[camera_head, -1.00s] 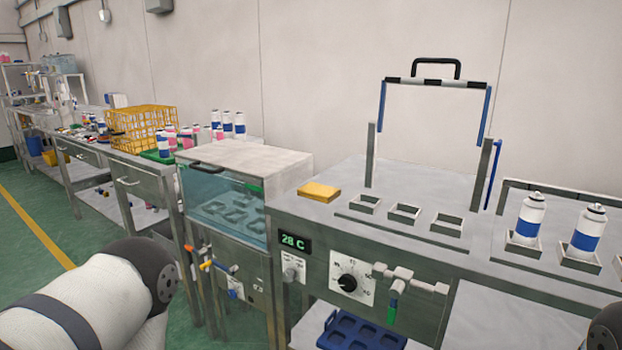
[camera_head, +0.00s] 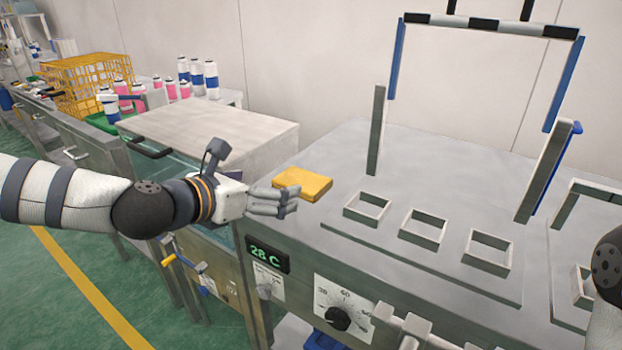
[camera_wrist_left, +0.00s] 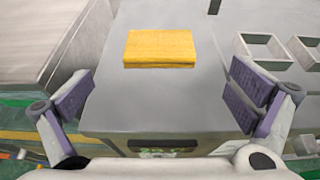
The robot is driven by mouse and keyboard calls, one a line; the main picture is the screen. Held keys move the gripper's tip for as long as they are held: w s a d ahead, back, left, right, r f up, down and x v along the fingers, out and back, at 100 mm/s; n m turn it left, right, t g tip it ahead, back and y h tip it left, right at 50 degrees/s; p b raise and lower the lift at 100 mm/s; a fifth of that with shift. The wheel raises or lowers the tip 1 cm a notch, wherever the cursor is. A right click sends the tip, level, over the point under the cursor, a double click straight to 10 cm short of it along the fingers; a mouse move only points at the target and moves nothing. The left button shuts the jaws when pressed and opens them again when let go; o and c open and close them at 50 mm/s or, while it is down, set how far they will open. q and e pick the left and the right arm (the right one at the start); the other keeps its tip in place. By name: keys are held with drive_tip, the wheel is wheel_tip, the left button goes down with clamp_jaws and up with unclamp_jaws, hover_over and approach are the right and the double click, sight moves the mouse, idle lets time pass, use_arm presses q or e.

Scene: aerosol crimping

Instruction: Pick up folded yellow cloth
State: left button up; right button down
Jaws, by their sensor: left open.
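The folded yellow cloth (camera_head: 303,184) lies flat on the metal bench top, near its left edge. In the left wrist view the cloth (camera_wrist_left: 160,48) is ahead of the fingers, near the top middle. My left gripper (camera_head: 284,203) is just in front of the cloth in the head view, apart from it. In the left wrist view my left gripper (camera_wrist_left: 160,95) is open, with nothing between its fingers. My right gripper is not in view; only a piece of my right arm shows at the right edge of the head view.
Three empty square holders (camera_head: 423,229) stand on the bench right of the cloth. An upright frame with a striped bar (camera_head: 490,25) rises behind them. A lidded water bath (camera_head: 208,130) is on the left. A temperature display (camera_head: 268,256) and dial (camera_head: 338,318) are on the bench front.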

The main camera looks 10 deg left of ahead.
sight(302, 183)
use_arm(q)
drive_tip(key=x, duration=0.5)
drive_tip(key=f+b+x, duration=0.1)
drive_tip(key=x, duration=0.3)
drive_tip(key=shift+w+f, duration=0.1)
drive_tip(key=shift+f, duration=0.05)
drive_tip(key=c, duration=0.8)
